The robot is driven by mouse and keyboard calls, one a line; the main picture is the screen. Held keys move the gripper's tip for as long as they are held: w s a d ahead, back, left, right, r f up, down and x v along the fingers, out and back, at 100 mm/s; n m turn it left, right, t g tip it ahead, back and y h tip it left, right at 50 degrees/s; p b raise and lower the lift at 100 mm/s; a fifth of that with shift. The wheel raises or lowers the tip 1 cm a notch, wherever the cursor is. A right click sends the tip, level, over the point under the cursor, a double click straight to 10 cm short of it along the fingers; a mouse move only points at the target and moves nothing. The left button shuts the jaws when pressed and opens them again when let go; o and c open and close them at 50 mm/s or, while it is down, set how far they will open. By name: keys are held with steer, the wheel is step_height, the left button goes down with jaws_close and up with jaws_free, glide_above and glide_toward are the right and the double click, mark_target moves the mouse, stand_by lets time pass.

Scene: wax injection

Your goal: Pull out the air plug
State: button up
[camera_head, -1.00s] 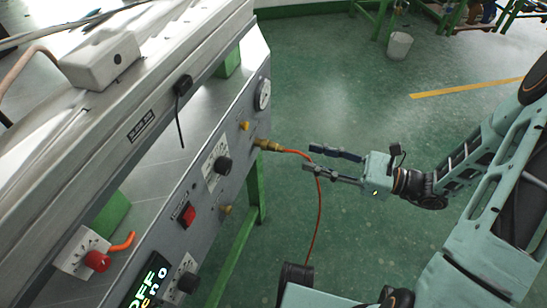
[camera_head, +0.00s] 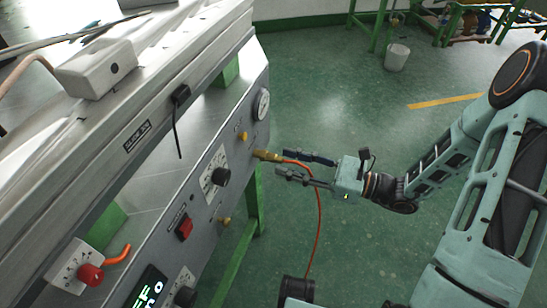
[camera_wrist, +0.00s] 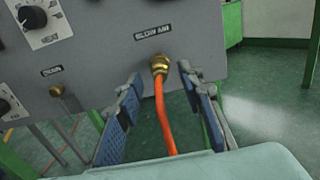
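The air plug (camera_head: 268,155) is a brass fitting on the machine's grey front panel, with an orange hose (camera_head: 319,205) running from it and hanging down toward the floor. In the wrist view the brass plug (camera_wrist: 160,65) sits under a "BLOW AIR" label, and the orange hose (camera_wrist: 163,115) comes toward me. My gripper (camera_head: 292,165) is open, with its fingertips close to the plug. In the wrist view the two blue-padded fingers of my gripper (camera_wrist: 160,85) stand apart on either side of the plug and hose, with gaps on both sides.
The panel (camera_wrist: 100,50) carries knobs, a red switch (camera_head: 184,227), a gauge (camera_head: 262,103) and a second small brass fitting (camera_head: 224,222). A green machine leg (camera_head: 255,205) stands below the panel. The floor to the right is open, with a white bucket (camera_head: 396,57) far off.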

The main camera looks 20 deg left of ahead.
steer(key=shift+w+a, duration=0.1)
steer(key=shift+a, duration=1.3)
steer(key=shift+p, duration=0.35)
steer(key=shift+c, duration=0.7)
jaws_close()
steer(key=shift+d, duration=0.15)
steer(key=shift+s+d+p, duration=0.2)
steer(key=shift+d+p, duration=0.3)
steer(key=shift+d, duration=2.35)
